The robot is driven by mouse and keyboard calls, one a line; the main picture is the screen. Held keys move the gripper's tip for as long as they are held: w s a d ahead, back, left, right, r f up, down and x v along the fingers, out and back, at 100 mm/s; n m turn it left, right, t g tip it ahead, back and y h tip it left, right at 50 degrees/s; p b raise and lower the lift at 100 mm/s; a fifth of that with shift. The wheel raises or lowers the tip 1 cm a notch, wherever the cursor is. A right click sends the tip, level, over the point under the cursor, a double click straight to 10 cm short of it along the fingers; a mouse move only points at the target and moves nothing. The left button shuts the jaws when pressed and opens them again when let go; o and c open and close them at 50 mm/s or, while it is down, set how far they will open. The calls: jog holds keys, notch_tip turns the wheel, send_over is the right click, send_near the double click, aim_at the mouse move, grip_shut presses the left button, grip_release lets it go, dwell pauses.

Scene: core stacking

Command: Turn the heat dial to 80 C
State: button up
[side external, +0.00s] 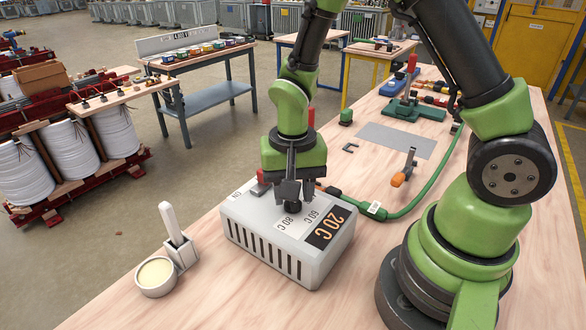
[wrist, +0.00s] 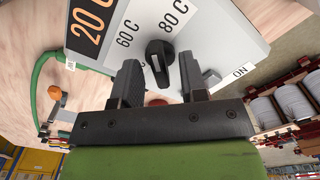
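The grey heater box (side external: 260,225) stands on the wooden bench, with 20 C, 60 C and 80 C labels on its top. The black heat dial (wrist: 158,58) shows in the wrist view beside the 60 C and 80 C labels. Which label it points at is not clear. In the wrist view my gripper (wrist: 158,72) is open, one finger on each side of the dial, with visible gaps. A small grey switch (wrist: 211,78) sits near the ON label.
A green cable (side external: 408,207) runs from the box's back along the bench. A small round pot (side external: 156,277) and a holder with a white-handled tool (side external: 178,241) stand left of the box.

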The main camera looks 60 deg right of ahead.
notch_tip(320, 180, up, 8)
jog(key=shift+r, duration=0.5)
jog(key=s+r+n+t+y, duration=0.2)
jog(key=s+r+n+t, duration=0.3)
jog(key=s+r, duration=0.6)
jog(key=shift+a+r+t, duration=0.35)
jog(key=shift+r+t, duration=0.2)
jog(key=shift+t, duration=0.55)
